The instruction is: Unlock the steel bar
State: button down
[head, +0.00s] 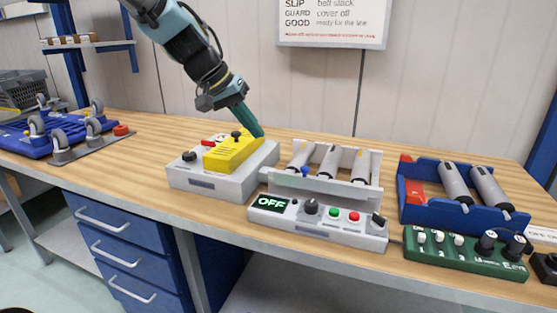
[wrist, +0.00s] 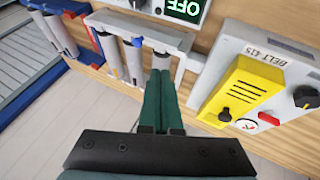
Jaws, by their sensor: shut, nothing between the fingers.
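My gripper (head: 257,132) is shut and empty, with its green fingers pointing down behind the yellow cover in the head view. In the wrist view its fingertips (wrist: 161,74) show close to the roller unit, apparently above the bench. A pale grey bar (head: 325,185) runs across the front of the unit's rollers (head: 329,160); it also shows in the wrist view (wrist: 140,30). A small blue piece (head: 305,170) sits near the bar's left part. I cannot tell whether that is its lock. The gripper's contact with the bar is not visible.
A grey box with a yellow cover (head: 234,151) stands left of the roller unit. The control panel (head: 330,228) in front reads OFF. A blue roller tray (head: 425,213) and green button box (head: 465,257) stand right. Bare bench (head: 140,150) lies left.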

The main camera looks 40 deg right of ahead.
jog(key=shift+f, duration=0.1)
jog(key=p, duration=0.5)
send_near(319, 180)
jog(key=shift+w+d+f, duration=0.2)
jog(key=shift+w+f, duration=0.7)
jog(key=shift+w, duration=0.25)
jog(key=shift+w+d+f, duration=0.25)
jog(key=shift+w+f, duration=0.65)
jog(key=shift+w, duration=0.25)
jog(key=shift+s+d+b, duration=0.25)
jog(key=shift+s+d, duration=0.25)
jog(key=shift+s, duration=0.35)
jog(key=shift+s+d+b, duration=0.2)
jog(key=shift+s+d, duration=0.35)
jog(key=shift+s, duration=0.25)
